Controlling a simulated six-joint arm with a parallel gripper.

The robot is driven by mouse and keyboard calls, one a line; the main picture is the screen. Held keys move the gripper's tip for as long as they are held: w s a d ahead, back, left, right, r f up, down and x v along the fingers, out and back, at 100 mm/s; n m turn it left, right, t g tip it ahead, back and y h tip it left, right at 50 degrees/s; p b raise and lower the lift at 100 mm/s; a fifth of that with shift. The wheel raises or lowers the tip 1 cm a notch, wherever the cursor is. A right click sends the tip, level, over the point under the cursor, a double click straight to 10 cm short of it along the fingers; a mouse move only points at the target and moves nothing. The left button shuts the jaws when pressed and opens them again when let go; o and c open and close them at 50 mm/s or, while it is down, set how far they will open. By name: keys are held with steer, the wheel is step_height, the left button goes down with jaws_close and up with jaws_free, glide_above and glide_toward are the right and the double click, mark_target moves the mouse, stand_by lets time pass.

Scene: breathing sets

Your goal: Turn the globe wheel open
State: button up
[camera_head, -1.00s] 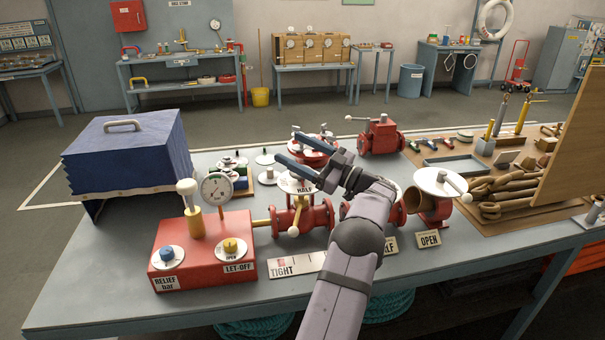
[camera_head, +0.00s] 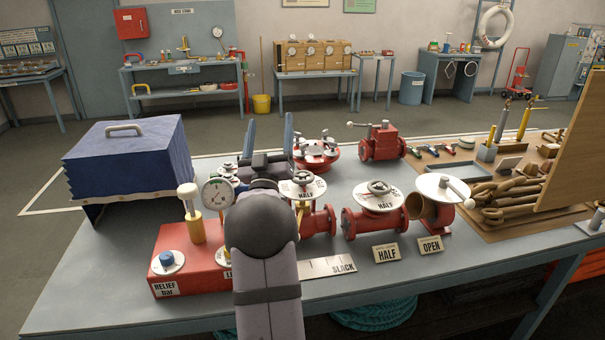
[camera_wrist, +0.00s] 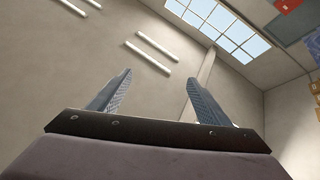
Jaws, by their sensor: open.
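Two red valves carry small handwheels over white dial discs marked HALF: one wheel (camera_head: 302,178) is just right of my arm, the other (camera_head: 379,187) is farther right. I cannot tell for certain which is the globe wheel. My gripper (camera_head: 269,132) is open and empty, pointing away and upward, left of and beyond the nearer wheel, touching neither. In the wrist view its two fingers (camera_wrist: 158,80) stand apart with only wall and ceiling beyond. My arm hides part of the red gauge box and the left end of the SLACK strip.
A red gauge box (camera_head: 185,265) and blue cover (camera_head: 125,155) stand left. HALF (camera_head: 386,252) and OPEN (camera_head: 431,245) plates lie in front of the valves. A white-disc valve (camera_head: 443,188) and chain board (camera_head: 510,215) are right. Red valves (camera_head: 317,152) (camera_head: 382,145) stand behind.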

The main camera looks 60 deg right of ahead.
mark_target(302, 179)
steer(key=s+a+f+m+g+y+p, duration=0.1)
steer(key=s+f+m+g, duration=0.1)
steer(key=f, duration=0.3)
steer(key=s+a+f+m+g+y+p, duration=0.1)
steer(key=s+f+m+g, duration=0.2)
steer(key=f+g, duration=0.2)
steer(key=s+a+f+m+g+y+p, duration=0.1)
steer(key=s+f+m+g, duration=0.2)
steer(key=f, duration=0.1)
steer(key=shift+s+f, duration=0.1)
steer(key=shift+f, duration=0.3)
steer(key=shift+w+d+p, duration=0.15)
steer(key=shift+d+p, duration=0.5)
steer(key=shift+d, duration=0.55)
steer(key=shift+w+d+p, duration=0.2)
steer(key=shift+d+p, duration=0.4)
steer(key=shift+d, duration=0.65)
steer(key=shift+w+d+p, duration=0.15)
steer(key=shift+d+p, duration=0.5)
steer(key=shift+d, duration=0.55)
steer(key=shift+c, duration=0.4)
steer(key=c, duration=1)
